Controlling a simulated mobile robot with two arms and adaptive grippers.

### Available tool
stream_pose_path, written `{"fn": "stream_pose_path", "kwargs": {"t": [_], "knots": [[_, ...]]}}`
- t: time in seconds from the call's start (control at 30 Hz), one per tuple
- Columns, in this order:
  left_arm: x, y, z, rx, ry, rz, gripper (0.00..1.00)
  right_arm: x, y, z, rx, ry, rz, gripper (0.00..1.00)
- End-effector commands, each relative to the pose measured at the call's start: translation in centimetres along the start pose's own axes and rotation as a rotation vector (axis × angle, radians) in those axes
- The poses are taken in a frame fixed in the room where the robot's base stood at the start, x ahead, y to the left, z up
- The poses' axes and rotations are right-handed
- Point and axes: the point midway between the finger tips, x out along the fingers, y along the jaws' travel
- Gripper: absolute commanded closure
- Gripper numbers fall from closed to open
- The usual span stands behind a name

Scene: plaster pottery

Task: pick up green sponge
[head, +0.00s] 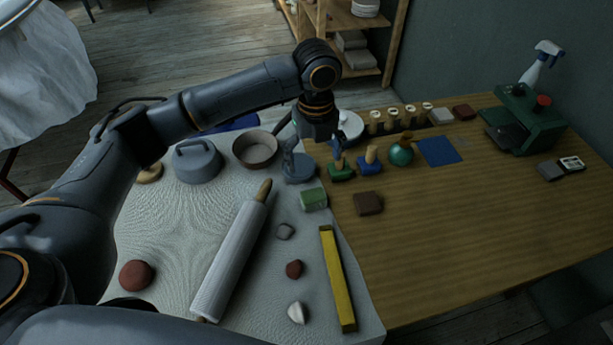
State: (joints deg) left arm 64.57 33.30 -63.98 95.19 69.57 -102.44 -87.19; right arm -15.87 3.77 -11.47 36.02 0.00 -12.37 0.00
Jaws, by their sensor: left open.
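The green sponge (313,199) is a small block with a green top and a paler front side. It lies at the right part of the pale cloth, close to where the bare wood begins. My left gripper (316,143) hangs from the arm that reaches in from the left. It is open and points down, behind the sponge in the picture and apart from it. Nothing shows between its fingers. My right gripper is not in view.
A rolling pin (232,259) and a yellow bar (337,279) lie on the cloth, with small stones between them. A brown block (368,203) lies right of the sponge.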

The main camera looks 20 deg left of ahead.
Motion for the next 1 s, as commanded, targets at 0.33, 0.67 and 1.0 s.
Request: {"fn": "stream_pose_path", "kwargs": {"t": [0.33,0.67,1.0], "knots": [[5.7,0.1,-0.1,0.000,0.003,0.003,0.15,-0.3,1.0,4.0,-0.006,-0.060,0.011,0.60],[8.9,0.1,-0.1,-0.001,0.001,0.002,0.15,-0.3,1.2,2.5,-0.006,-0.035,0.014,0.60],[13.4,0.1,-0.6,0.001,0.001,0.003,0.15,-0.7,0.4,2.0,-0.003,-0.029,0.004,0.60]]}}
